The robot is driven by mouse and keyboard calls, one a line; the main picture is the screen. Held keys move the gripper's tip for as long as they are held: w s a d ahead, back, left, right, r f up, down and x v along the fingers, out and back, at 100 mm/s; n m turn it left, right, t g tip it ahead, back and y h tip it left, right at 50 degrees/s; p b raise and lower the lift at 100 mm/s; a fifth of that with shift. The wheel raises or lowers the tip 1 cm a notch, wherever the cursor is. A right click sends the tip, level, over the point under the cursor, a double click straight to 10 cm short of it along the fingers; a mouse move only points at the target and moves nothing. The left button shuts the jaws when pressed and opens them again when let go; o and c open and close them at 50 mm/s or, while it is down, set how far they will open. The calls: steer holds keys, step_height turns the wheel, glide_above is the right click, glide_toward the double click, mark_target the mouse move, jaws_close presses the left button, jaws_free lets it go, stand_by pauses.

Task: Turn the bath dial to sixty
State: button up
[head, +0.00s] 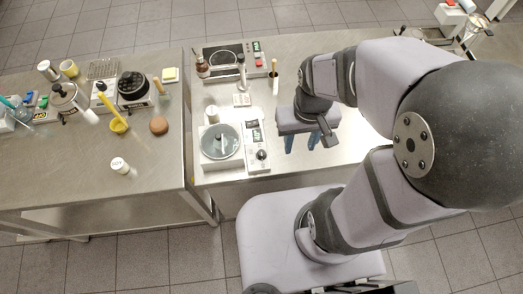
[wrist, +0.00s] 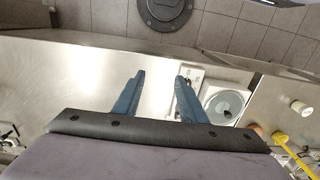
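The bath (head: 208,162) is a white unit with a round grey lid, on the steel bench left of my gripper in the head view. Its control panel (head: 254,134) runs along its right side, with a small display and a dark round dial (head: 262,155) at the near end. The dial's setting is too small to read. My gripper (head: 301,143) is right of the dial, above the bench and apart from it. In the wrist view its two blue fingers (wrist: 158,82) are spread with nothing between them. The bath (wrist: 224,103) shows there beyond the right finger, which partly covers the panel.
A second device with a round plate (head: 224,58) and a red button stands at the back of the bench. The left table (head: 70,180) holds several items, including a white jar (head: 119,165).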

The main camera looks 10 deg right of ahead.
steer(key=w+a+f+n+b, duration=0.1)
steer(key=a+f+b, duration=0.1)
steer(key=f+b, duration=0.1)
steer(key=w+a+f+n+b, duration=0.1)
steer(key=a+f+b, duration=0.2)
steer(key=f+b, duration=0.1)
steer(key=w+a+f+n+b, duration=0.1)
steer(key=a+f+n+b, duration=0.1)
steer(key=f+b, duration=0.1)
steer(key=shift+w+a+f, duration=0.15)
steer(key=shift+w, duration=0.05)
steer(key=w+r+n, duration=0.1)
steer(key=n, duration=0.1)
steer(key=w+a+n, duration=0.1)
steer(key=n, duration=0.2)
steer(key=w+r+n, duration=0.1)
steer(key=n, duration=0.2)
steer(key=shift+a+r, duration=0.15)
steer(key=shift+r, duration=0.2)
steer(key=n, duration=0.4)
steer(key=shift+w+a+r, duration=0.15)
steer(key=shift+w+r, duration=0.2)
steer(key=shift+r, duration=0.05)
steer(key=n, duration=0.4)
steer(key=shift+s+n, duration=0.2)
steer(key=shift+n, duration=0.1)
steer(key=n, duration=0.4)
steer(key=shift+s, duration=0.15)
steer(key=shift+f, duration=0.1)
